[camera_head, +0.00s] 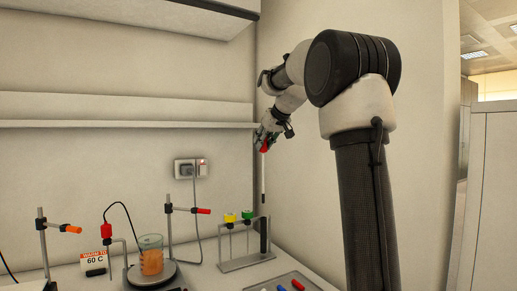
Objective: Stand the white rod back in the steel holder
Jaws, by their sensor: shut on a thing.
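My gripper (267,140) is shut on the upper end of the white rod (263,182), close to a red part at its top. The rod hangs about upright, thin and pale against the wall. The steel holder (245,263) stands on the bench below it, with a yellow-topped piece (229,217) and a green-topped piece (247,215) in it. A dark upright piece (264,236) is at the holder's right end. The rod's lower end appears above this right end; whether it is directly over it in depth I cannot tell.
Left of the holder, a beaker of orange liquid (151,260) sits on a round plate beside a clamp stand (169,235). A grey tray (262,288) with small coloured items lies in front. A shelf (120,124) and wall socket (186,169) are behind.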

